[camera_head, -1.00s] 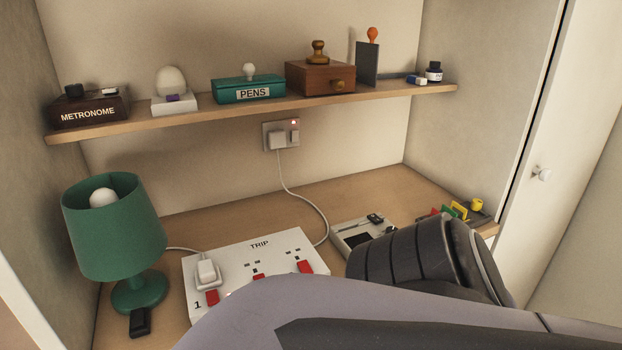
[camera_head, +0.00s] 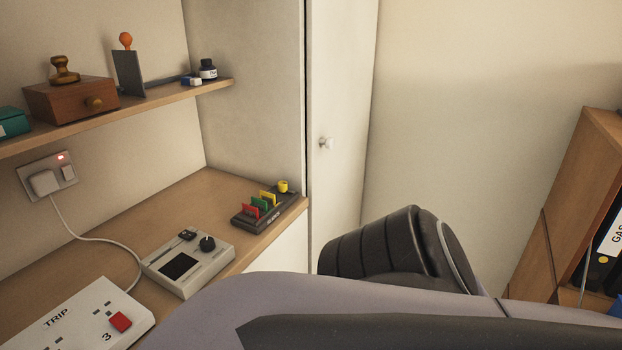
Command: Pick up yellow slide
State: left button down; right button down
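A small yellow slide (camera_head: 268,198) stands upright in a dark holder (camera_head: 246,222) at the right end of the desk. A green slide (camera_head: 260,204) and a red slide (camera_head: 250,211) stand in the same holder, nearer to me. A round yellow knob or cap (camera_head: 283,187) sits at the holder's far end. One of my arms crosses the lower right of the view, apart from the holder. Neither gripper shows in the view.
A grey device (camera_head: 190,262) with a dark screen and black knob lies left of the holder. A shelf (camera_head: 215,88) runs above. A white cabinet door (camera_head: 338,120) stands right of the desk.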

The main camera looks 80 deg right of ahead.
aim_at(270, 197)
jog(key=z, duration=2.2)
